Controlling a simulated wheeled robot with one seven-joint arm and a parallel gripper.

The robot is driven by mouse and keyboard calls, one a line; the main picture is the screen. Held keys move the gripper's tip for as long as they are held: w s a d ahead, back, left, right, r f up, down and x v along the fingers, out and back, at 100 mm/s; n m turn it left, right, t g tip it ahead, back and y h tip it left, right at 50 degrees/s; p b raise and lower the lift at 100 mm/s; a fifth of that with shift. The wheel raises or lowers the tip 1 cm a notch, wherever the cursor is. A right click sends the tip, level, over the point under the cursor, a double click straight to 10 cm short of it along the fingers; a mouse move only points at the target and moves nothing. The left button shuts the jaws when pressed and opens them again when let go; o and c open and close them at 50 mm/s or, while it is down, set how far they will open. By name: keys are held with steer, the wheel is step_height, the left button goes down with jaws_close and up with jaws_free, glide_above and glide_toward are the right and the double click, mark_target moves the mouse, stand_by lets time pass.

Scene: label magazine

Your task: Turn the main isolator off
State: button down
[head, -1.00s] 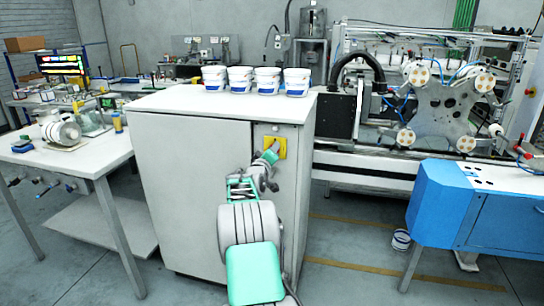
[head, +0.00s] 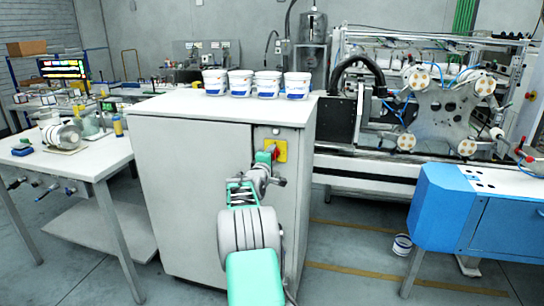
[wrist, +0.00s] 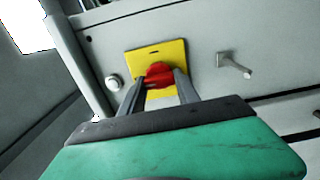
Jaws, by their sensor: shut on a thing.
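The main isolator is a red rotary handle (wrist: 160,75) on a yellow plate (wrist: 172,50), mounted on the front of a grey cabinet. In the head view the yellow plate (head: 281,151) shows at the cabinet's upper right, with a bit of red beside my gripper. My gripper (wrist: 160,84) is shut on the red handle, one grey finger on each side of it. In the head view my gripper (head: 267,156) reaches the plate and hides part of the handle. The handle's exact angle is hard to tell.
A grey peg (wrist: 234,65) sticks out right of the plate, and a round pale button (wrist: 113,82) sits left of it. White tubs (head: 240,83) stand on the cabinet top (head: 180,104). A blue unit (head: 450,205) stands at the right, a white table (head: 75,160) at the left.

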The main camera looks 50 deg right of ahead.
stand_by(0.4)
steer(key=c, duration=0.9)
jaws_free()
steer(key=b+v, duration=0.1)
steer(key=v, duration=0.6)
steer(key=shift+s+a, duration=0.2)
steer(key=shift+a, duration=0.2)
